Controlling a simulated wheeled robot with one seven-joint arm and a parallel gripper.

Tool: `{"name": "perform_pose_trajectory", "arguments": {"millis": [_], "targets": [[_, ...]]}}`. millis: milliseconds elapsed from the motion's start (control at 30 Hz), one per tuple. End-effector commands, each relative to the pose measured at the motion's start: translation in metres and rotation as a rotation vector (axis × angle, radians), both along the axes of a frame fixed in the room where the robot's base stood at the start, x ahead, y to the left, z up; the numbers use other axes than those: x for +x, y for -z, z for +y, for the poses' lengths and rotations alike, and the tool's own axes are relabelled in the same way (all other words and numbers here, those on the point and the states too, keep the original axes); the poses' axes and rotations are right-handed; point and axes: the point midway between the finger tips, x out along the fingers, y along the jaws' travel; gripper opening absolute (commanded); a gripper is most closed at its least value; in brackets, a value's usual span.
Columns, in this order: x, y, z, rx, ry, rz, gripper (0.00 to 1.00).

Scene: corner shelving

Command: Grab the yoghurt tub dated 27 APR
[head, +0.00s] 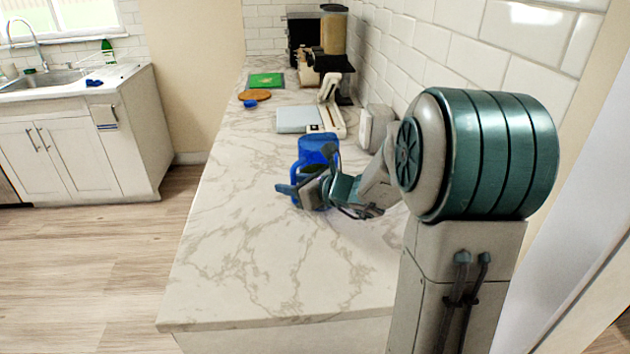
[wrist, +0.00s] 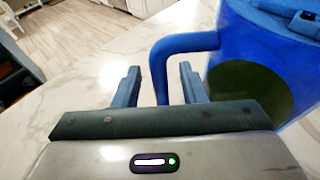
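I see no yoghurt tub and no date in either view. A blue jug (head: 318,142) stands on the marble counter, partly hidden behind my gripper (head: 308,172). In the wrist view, the jug's body (wrist: 240,55) fills the right side and has a dark round patch. Its blue handle (wrist: 181,43) reaches left, and the lower part runs down between the fingers of my gripper (wrist: 160,85). The fingers are apart, with a visible gap on each side of the handle. Whether the handle is fully between the fingertips or just beyond them, I cannot tell.
The marble counter (head: 235,235) is clear at the front and left. Behind the jug are a pale scale-like device (head: 300,119), a white toaster-like box (head: 376,127), a green board (head: 266,80), a brown round board (head: 254,95) and a dispenser (head: 333,32). A tiled wall is at right.

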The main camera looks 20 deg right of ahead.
Motion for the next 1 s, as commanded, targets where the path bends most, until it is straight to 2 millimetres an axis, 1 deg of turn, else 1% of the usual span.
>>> {"name": "perform_pose_trajectory", "arguments": {"millis": [133, 167, 200, 267, 300, 1000], "targets": [[0.0, -0.0001, -0.0003, 0.0, 0.0, 0.0, 0.38], [-0.0001, -0.0001, -0.0003, 0.0, 0.0, 0.0, 0.33], [-0.0002, 0.0, -0.0004, 0.0, 0.001, 0.0, 0.21], [-0.0002, 0.0, -0.0004, 0.0, 0.001, 0.0, 0.05], [-0.0003, -0.0001, -0.0005, -0.001, 0.001, -0.001, 0.0], [-0.0005, 0.0001, -0.0007, -0.001, 0.001, 0.001, 0.0]]}}
